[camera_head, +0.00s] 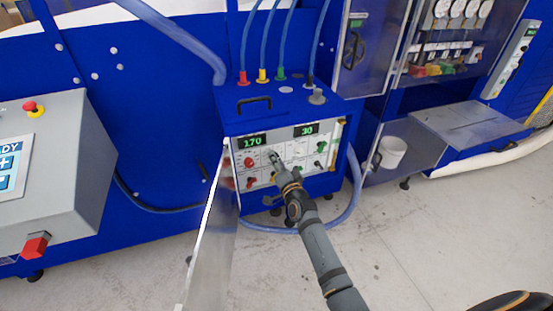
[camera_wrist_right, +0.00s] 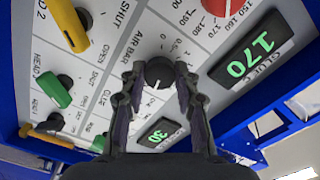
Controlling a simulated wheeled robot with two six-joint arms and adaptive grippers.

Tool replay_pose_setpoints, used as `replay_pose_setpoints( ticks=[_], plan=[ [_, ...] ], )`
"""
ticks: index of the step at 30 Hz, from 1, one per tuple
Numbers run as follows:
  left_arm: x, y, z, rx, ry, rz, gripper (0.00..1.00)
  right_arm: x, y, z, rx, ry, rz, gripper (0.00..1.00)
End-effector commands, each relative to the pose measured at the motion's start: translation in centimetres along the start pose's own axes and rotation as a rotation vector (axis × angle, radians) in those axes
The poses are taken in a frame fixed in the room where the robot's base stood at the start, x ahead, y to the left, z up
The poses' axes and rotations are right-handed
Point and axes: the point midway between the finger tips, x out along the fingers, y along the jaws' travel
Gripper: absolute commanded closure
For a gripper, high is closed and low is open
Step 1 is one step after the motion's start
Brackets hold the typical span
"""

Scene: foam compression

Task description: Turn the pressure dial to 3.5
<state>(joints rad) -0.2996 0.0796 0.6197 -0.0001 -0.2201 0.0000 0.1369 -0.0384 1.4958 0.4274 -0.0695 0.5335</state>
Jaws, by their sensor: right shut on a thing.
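The pressure dial (camera_wrist_right: 159,72) is a dark round knob on a white panel marked "AIR BAR", with a printed number scale around it. In the wrist view it sits between the fingertips of my right gripper (camera_wrist_right: 158,88), which is shut on it. Its pointer setting cannot be read. In the head view my right gripper (camera_head: 273,157) reaches the upper left part of the control panel (camera_head: 289,152) from below and covers the dial. My left gripper is not in view.
Green displays read 170 (camera_wrist_right: 250,58) and 30 (camera_wrist_right: 161,135). A green knob (camera_wrist_right: 55,90) and a red knob (camera_head: 249,162) are nearby on the panel. An open transparent door (camera_head: 214,245) stands left of my right arm.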

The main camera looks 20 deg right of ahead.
Motion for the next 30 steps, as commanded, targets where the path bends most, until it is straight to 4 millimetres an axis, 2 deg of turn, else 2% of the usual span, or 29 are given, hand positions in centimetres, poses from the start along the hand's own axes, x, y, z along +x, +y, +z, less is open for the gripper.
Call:
replay_pose_setpoints(
  ticks=[12, 29, 30],
  plan=[
    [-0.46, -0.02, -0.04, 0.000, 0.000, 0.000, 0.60, 0.02, -0.01, -0.03, 0.176, 0.001, 0.000, 1.00],
    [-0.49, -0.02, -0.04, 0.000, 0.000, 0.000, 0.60, 0.01, 0.00, -0.02, 0.200, 0.000, 0.000, 1.00],
    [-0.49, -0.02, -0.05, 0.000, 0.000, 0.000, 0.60, 0.01, 0.00, -0.02, 0.200, 0.000, 0.000, 0.64]
  ],
)
